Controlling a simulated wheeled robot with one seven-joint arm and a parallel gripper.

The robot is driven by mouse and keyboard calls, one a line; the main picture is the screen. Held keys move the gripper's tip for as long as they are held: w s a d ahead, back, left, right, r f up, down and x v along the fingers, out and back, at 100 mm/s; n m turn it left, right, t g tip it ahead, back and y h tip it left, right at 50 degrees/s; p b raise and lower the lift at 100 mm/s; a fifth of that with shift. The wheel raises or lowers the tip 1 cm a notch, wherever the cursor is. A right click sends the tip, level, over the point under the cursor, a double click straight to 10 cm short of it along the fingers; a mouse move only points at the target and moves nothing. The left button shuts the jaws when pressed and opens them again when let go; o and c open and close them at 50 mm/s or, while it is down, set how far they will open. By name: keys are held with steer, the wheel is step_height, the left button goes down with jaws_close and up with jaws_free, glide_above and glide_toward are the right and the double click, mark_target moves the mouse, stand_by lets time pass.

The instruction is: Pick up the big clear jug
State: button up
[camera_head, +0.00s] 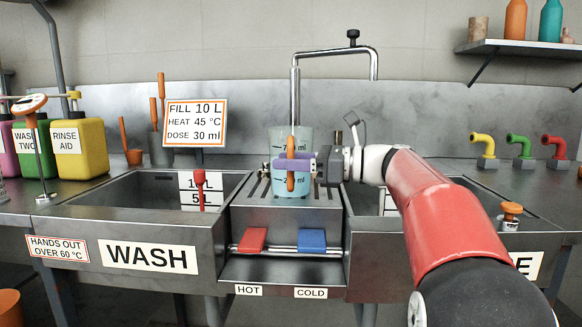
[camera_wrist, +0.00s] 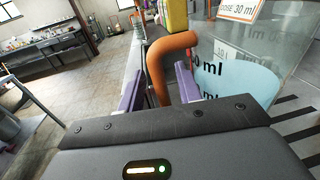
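In the wrist view, the handle (camera_wrist: 168,50) stands between the two fingers, with a gap showing beside the left finger. The jug's wall (camera_wrist: 240,85) shows to the right of the fingers. The gripper looks open around the handle.
A metal tap (camera_head: 295,90) rises behind the jug. A dosing sign (camera_head: 195,122) stands at the back left. Red and blue pedals (camera_head: 253,240) are below the centre section. Yellow, green and red spouts (camera_head: 520,143) are at the right. The left basin (camera_head: 130,190) lies beside the jug.

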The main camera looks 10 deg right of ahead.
steer(key=shift+c, duration=0.2)
jaws_close()
steer(key=shift+r, duration=0.1)
stand_by(1.1)
